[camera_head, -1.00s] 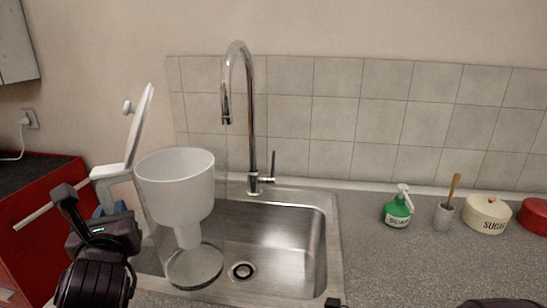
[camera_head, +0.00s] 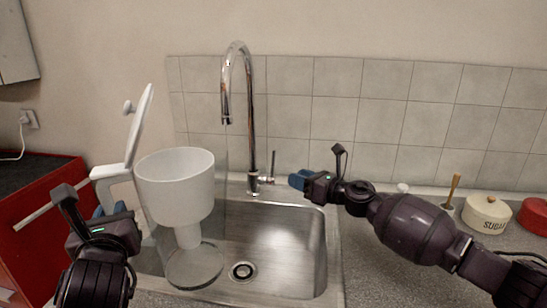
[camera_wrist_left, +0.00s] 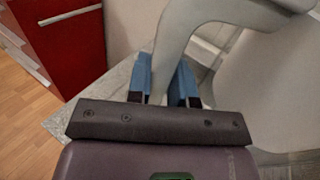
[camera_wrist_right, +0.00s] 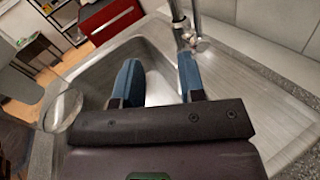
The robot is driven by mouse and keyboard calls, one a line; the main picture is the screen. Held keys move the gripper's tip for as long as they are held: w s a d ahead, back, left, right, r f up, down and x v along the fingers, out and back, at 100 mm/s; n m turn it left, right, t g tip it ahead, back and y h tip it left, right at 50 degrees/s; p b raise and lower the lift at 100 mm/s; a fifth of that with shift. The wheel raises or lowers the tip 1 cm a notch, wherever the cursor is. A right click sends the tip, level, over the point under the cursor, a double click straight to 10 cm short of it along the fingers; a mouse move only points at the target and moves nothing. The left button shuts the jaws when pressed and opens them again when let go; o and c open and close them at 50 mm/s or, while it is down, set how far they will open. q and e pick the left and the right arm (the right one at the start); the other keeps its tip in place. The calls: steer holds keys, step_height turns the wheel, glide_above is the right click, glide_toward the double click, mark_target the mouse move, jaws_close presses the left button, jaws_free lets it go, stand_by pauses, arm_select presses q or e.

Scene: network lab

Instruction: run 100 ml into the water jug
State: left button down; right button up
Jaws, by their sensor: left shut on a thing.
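The white water jug (camera_head: 176,196) stands at the left of the sink, with a wide cup, a narrow neck and a round clear base; its lid (camera_head: 139,125) is raised. My left gripper (camera_head: 108,212) is shut on its handle, which runs between the blue fingers in the left wrist view (camera_wrist_left: 172,50). The tap spout (camera_head: 227,118) hangs just right of the jug's rim. A faint line drops below it; I cannot tell if it is water. My right gripper (camera_head: 297,181) is open and empty, just right of the tap lever (camera_head: 272,166), with the tap base (camera_wrist_right: 190,42) beyond its right finger.
The steel sink (camera_head: 300,240) has a drain (camera_head: 242,271) in its floor. On the right counter are a brush holder, a sugar tin (camera_head: 486,213) and a red tin (camera_head: 534,217). My right arm partly hides the soap bottle (camera_head: 402,188). A red cabinet (camera_head: 45,225) stands left.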

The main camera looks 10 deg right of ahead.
steer(key=w+d+r+t+h, duration=0.1)
steer(key=w+d, duration=0.1)
steer(key=w, duration=0.2)
glide_above(274, 176)
stand_by(0.8)
jaws_close()
stand_by(0.3)
